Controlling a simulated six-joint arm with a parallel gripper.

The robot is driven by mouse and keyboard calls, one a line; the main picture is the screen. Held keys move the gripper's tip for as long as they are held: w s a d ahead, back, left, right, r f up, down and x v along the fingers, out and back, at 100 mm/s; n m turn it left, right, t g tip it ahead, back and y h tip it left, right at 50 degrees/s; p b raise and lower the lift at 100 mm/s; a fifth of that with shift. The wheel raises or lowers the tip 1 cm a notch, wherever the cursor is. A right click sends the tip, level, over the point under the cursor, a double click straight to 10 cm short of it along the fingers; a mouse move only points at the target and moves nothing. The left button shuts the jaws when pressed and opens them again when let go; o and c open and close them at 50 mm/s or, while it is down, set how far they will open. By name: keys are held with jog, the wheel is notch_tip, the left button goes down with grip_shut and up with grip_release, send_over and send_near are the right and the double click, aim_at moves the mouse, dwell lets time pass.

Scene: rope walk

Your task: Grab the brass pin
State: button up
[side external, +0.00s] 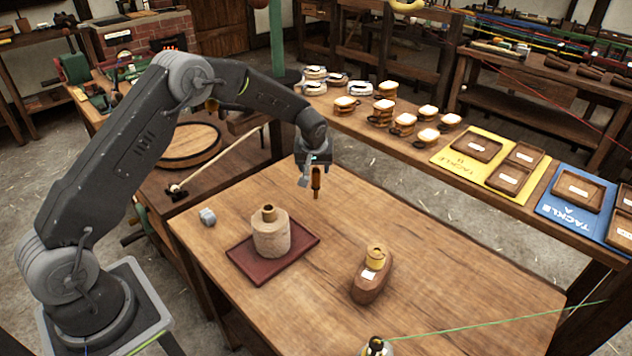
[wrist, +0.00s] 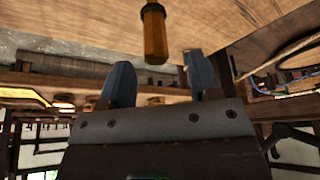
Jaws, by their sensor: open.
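The brass pin (side external: 317,183) is a slim amber-gold piece, upright at the far side of the wooden table, with a thin lower end. In the wrist view the pin (wrist: 154,35) comes in from the top edge, with a dark band. My gripper (side external: 308,176) is right at the pin's upper part in the side view. In the wrist view my gripper (wrist: 158,76) is open, one finger on each side of the pin's line. The pin's near end lies around the fingertips, with gaps on both sides. Whether it is inside the jaws is hard to tell.
On the table (side external: 450,270) a pale jar (side external: 270,238) stands on a dark red tray (side external: 242,268). The bench behind holds several blocks and trays.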

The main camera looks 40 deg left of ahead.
aim_at(316, 170)
jog(key=x, duration=0.5)
jog(key=shift+d, duration=0.25)
jog(key=shift+c, duration=0.3)
grip_shut()
